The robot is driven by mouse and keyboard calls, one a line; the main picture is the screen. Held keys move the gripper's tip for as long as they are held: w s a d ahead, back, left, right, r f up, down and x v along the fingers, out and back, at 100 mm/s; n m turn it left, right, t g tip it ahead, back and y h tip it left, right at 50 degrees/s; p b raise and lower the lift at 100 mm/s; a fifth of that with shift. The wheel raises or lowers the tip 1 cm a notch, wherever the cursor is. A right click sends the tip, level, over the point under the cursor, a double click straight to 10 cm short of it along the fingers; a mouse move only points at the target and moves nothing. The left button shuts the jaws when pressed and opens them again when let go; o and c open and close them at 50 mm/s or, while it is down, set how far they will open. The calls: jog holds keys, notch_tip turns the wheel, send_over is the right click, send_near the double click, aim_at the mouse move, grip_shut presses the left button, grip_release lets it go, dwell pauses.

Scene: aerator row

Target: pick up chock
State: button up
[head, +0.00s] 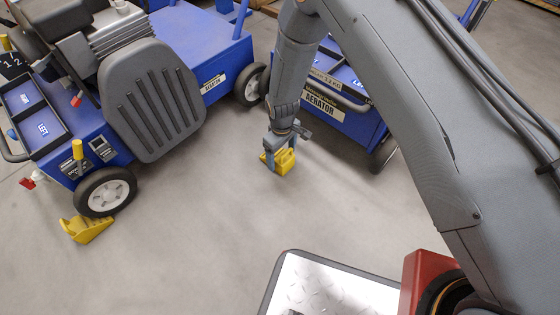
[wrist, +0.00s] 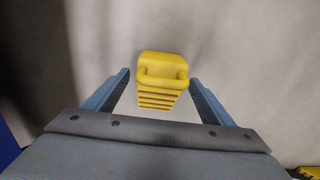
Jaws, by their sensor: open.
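A yellow wedge-shaped chock (head: 286,162) with a ribbed slope and a handle-like end is at my gripper (head: 277,150) in the head view, partly hidden by the fingers. In the wrist view the chock (wrist: 162,72) lies centred between the two blue-grey fingers of my gripper (wrist: 160,78), with a gap on each side. My gripper is open and points down. I cannot tell how far the fingertips reach down beside the chock. A second yellow chock (head: 87,229) lies on the floor by the front wheel of the left machine.
A blue aerator with a grey seat-like panel (head: 152,100) stands at left, its wheel (head: 105,192) near the second chock. Another blue aerator (head: 335,112) stands close behind my gripper. The grey floor (head: 190,260) in front is clear. A yellow bit (wrist: 308,172) shows at the wrist view's corner.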

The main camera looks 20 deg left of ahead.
jog(key=shift+f, duration=0.35)
jog(key=c, duration=1.6)
jog(key=shift+r, duration=0.1)
